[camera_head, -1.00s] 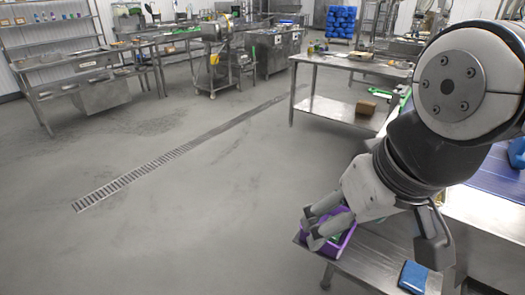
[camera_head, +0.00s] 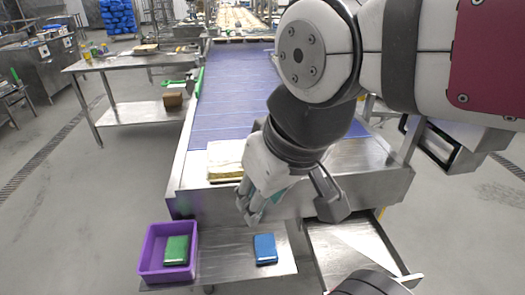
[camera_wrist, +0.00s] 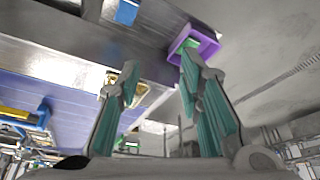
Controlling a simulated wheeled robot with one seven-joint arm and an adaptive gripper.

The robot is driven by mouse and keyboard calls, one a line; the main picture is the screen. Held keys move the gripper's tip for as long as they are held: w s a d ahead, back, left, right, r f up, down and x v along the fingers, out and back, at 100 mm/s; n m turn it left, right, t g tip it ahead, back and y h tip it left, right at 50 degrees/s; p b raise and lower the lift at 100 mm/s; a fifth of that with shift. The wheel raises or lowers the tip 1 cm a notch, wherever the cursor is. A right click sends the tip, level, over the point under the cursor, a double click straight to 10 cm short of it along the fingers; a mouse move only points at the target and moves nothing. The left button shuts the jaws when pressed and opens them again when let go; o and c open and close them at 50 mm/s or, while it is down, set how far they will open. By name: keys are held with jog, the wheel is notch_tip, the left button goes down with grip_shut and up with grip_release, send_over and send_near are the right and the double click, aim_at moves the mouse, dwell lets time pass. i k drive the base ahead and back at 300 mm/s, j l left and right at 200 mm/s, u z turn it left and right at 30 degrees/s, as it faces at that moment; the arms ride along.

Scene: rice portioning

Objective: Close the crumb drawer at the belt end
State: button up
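The crumb drawer (camera_head: 345,245) is a shallow metal tray pulled out from under the belt end, at the lower right in the head view. Part of its front is hidden behind my own body. My gripper (camera_head: 248,207) is left of the drawer and apart from it, in front of the belt end above the small metal shelf. In the wrist view the two teal-padded fingers of my gripper (camera_wrist: 160,85) stand apart with nothing held between them. The blue conveyor belt (camera_head: 235,85) runs away behind the gripper.
A purple bin (camera_head: 150,250) with a green pack (camera_head: 176,250) stands on the small shelf (camera_head: 222,265), beside a blue pack (camera_head: 265,249). A pale yellow-edged block (camera_head: 225,158) lies at the belt end. A steel table (camera_head: 130,60) stands left of the belt.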

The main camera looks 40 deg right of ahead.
aim_at(359, 241)
jog(key=k+j+z, duration=0.15)
jog(key=z, duration=0.3)
jog(key=k+j+z, duration=0.1)
jog(key=z, duration=0.4)
jog(key=k+z, duration=0.2)
jog(key=z, duration=0.25)
jog(key=l+z, duration=0.1)
jog(key=z, duration=0.2)
jog(key=l+z, duration=0.25)
jog(key=k+j, duration=0.05)
jog(key=j, duration=0.05)
